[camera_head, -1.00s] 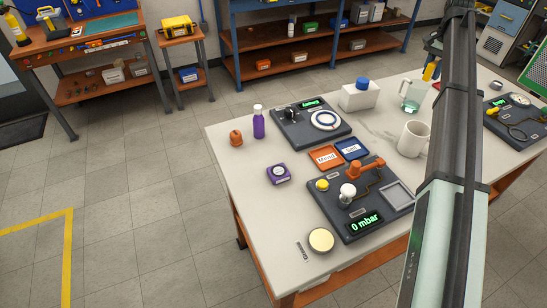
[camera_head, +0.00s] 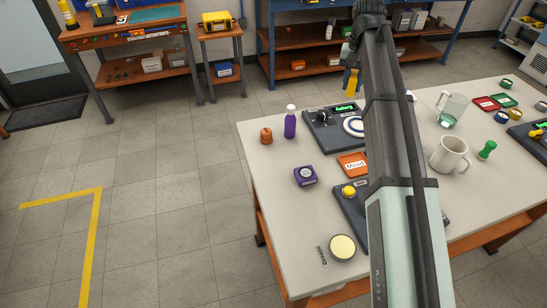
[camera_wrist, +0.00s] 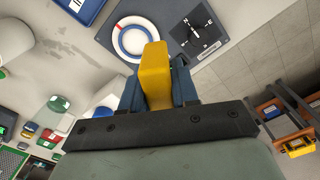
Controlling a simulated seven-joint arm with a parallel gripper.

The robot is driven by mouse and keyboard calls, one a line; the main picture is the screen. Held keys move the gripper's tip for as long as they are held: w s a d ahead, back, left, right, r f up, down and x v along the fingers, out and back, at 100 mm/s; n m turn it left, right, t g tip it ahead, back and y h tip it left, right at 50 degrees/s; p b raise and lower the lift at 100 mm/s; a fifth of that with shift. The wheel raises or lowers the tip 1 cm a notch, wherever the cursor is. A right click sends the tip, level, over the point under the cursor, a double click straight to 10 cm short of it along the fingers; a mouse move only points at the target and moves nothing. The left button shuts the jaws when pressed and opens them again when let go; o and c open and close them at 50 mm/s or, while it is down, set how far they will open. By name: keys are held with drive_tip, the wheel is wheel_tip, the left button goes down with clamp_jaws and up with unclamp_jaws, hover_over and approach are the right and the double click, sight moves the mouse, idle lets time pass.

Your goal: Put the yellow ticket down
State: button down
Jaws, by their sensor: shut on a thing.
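The yellow ticket (camera_head: 352,79) is held upright in my gripper (camera_head: 353,66), high over the far part of the table. In the wrist view my gripper (camera_wrist: 156,88) has its blue fingers on both sides of the ticket (camera_wrist: 154,70). Below it in that view is the dark panel (camera_wrist: 215,25) with a white-and-blue ring (camera_wrist: 134,40) and a black knob. The orange tray marked "Mend" (camera_head: 352,160) lies on the table. A blue tray (camera_wrist: 82,8) shows at the top edge of the wrist view; my arm hides it in the head view.
The table (camera_head: 290,215) also bears a purple bottle (camera_head: 290,122), an orange weight-like piece (camera_head: 266,135), a purple box (camera_head: 305,176), a round cream-topped tin (camera_head: 342,247) and a white mug (camera_head: 449,154). My arm covers much of the gauge panel (camera_head: 347,202).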

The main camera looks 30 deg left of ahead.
drive_tip(key=s+a+n, duration=0.3)
drive_tip(key=s+a, duration=0.5)
drive_tip(key=s, duration=0.3)
drive_tip(key=n, duration=0.4)
hover_over(273, 158)
drive_tip(key=shift+w+f, duration=0.1)
drive_tip(key=shift+f, duration=7.7)
drive_tip(key=shift+f, duration=0.15)
drive_tip(key=c, duration=0.8)
unclamp_jaws()
drive_tip(key=shift+c, duration=0.2)
wheel_tip(273, 158, up, 12)
drive_tip(key=shift+r, duration=0.2)
